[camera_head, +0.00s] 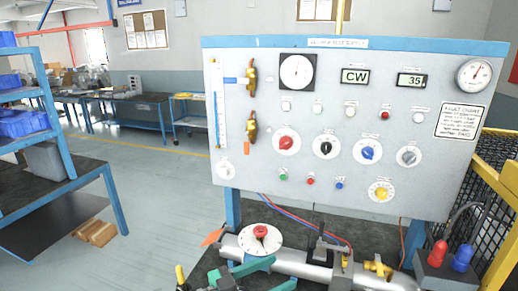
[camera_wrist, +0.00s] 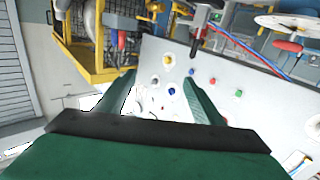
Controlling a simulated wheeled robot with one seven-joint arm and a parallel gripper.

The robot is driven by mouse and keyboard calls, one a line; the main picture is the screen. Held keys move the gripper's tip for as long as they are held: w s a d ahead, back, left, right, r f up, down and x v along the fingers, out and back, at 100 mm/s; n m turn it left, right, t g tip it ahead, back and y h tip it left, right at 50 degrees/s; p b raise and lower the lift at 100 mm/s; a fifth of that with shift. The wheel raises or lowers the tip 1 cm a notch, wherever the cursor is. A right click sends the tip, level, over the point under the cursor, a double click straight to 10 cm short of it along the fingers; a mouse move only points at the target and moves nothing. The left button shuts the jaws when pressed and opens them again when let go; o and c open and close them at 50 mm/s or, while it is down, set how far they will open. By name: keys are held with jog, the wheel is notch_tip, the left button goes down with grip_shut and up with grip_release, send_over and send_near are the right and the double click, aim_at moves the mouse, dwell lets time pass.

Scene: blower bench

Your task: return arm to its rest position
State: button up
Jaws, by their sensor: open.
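My gripper (camera_head: 284,271) is low in the head view, with its green fingers just in front of the bench's metal pipe and below the white dial disc with a red knob. In the wrist view my gripper (camera_wrist: 160,78) shows two green fingers spread apart, with nothing between them. The control panel (camera_head: 330,200) lies beyond the fingers and also shows in the wrist view (camera_wrist: 150,70), turned over. Most of my arm is out of view.
The dial disc (camera_head: 247,240) and metal pipe (camera_head: 300,264) are close to the gripper. A black box with red and blue knobs (camera_head: 440,268) and a yellow cage (camera_head: 500,168) stand at right. A blue shelf (camera_head: 62,130) is at left; open floor (camera_head: 150,200) lies between.

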notch_tip(320, 180, down, 16)
jog(key=s+n+t+y, duration=0.1)
jog(key=n+t+y, duration=0.45)
jog(key=n, duration=0.35)
jog(key=s+a+f+n+y, duration=0.2)
jog(key=s+f+n+y, duration=0.3)
jog(key=s+f, duration=0.5)
jog(key=s+a+f+y, duration=0.1)
jog(key=s+f+y, duration=0.15)
jog(key=s, duration=0.45)
jog(key=s+a+f+y, duration=0.1)
jog(key=s+a+y, duration=0.15)
jog(key=s, duration=0.35)
jog(key=s+d+r+m+t, duration=0.1)
jog(key=s+d+r+m, duration=0.1)
jog(key=s+r, duration=0.5)
jog(key=s, duration=0.5)
jog(key=shift+r+t, duration=0.3)
jog(key=shift+t, duration=0.05)
jog(key=shift+y, duration=0.25)
